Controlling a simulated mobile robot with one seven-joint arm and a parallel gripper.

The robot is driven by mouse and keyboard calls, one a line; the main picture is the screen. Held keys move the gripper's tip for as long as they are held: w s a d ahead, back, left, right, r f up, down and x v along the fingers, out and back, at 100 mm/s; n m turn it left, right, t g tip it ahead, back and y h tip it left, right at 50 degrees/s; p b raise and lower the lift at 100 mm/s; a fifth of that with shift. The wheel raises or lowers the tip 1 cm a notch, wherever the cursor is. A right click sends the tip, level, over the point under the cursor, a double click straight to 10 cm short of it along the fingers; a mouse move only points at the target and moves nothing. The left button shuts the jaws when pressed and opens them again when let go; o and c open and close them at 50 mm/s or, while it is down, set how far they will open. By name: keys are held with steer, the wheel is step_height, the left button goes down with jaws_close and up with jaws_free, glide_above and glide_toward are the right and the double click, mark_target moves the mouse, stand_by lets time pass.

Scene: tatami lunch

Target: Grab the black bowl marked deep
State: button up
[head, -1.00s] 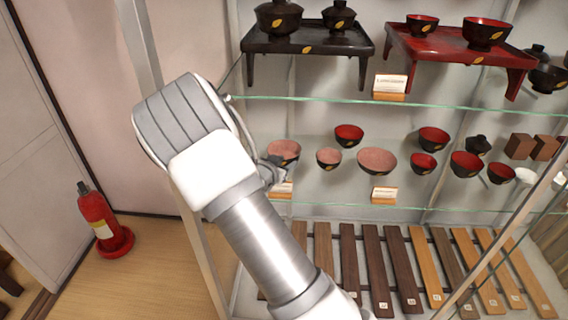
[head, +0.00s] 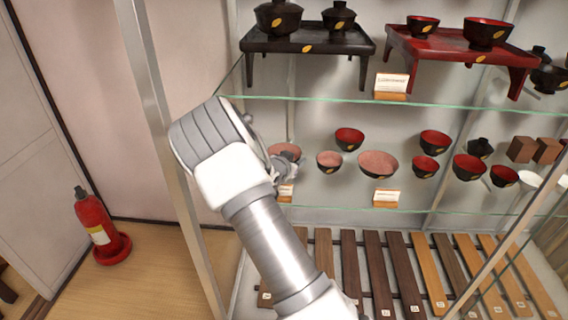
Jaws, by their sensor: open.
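Several black bowls with red or pink insides stand on the middle glass shelf in the head view. They include a pink-lined bowl (head: 378,164), a small pink-lined bowl (head: 329,161), a red-lined bowl at the back (head: 349,138) and a larger red-lined bowl (head: 468,167). I cannot read any mark saying deep on them. My gripper (head: 290,168) is at the left end of this shelf, partly hidden behind my arm. It is in front of the leftmost pink-lined bowl (head: 285,150), which it partly covers. I cannot tell whether they touch. The gripper is open.
Glass shelf edges run above and below the bowls. A black tray table (head: 308,40) and a red tray table (head: 462,47) stand on the upper shelf. A label card (head: 386,196) stands at the front. A fire extinguisher (head: 97,225) is on the floor at left.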

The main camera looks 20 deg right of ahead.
jaws_close()
steer(key=shift+a+f, duration=0.1)
steer(key=shift+f, duration=0.05)
stand_by(1.0)
